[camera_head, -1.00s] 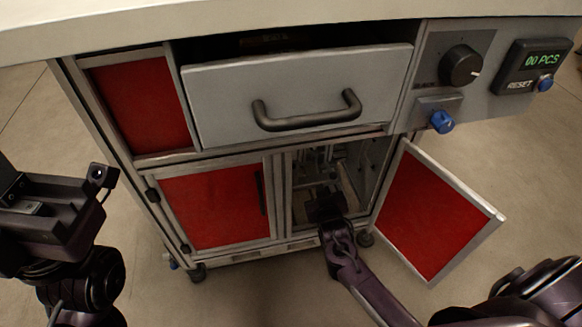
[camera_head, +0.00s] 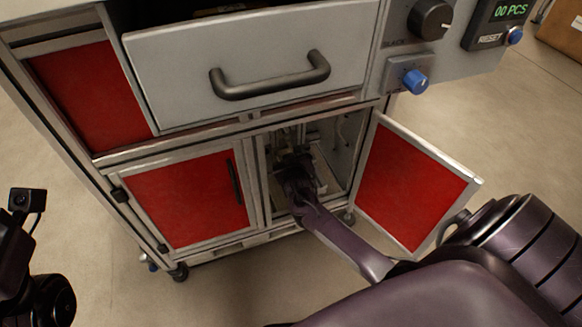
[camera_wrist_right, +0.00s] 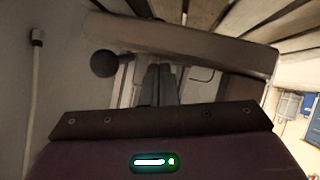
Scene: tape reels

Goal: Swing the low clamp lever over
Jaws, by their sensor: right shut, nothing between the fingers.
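The right gripper (camera_head: 293,160) reaches into the open lower-right cabinet compartment, and the arm hides much of what is inside. In the right wrist view its two dark fingers (camera_wrist_right: 158,82) are together, with nothing between them. A dark round knob (camera_wrist_right: 104,63), which looks like the clamp lever's end, is just left of the fingertips and apart from them. A grey-brown bar (camera_wrist_right: 195,48) crosses beyond the fingertips. I cannot tell the lever's full shape or angle. Only part of my left arm shows at the left edge; its fingers are out of view.
The red right door (camera_head: 415,185) stands open beside my arm. The red left door (camera_head: 190,195) is shut. Above is a grey drawer (camera_head: 250,65) with a dark handle (camera_head: 270,78). The compartment's frame and walls closely surround the right gripper.

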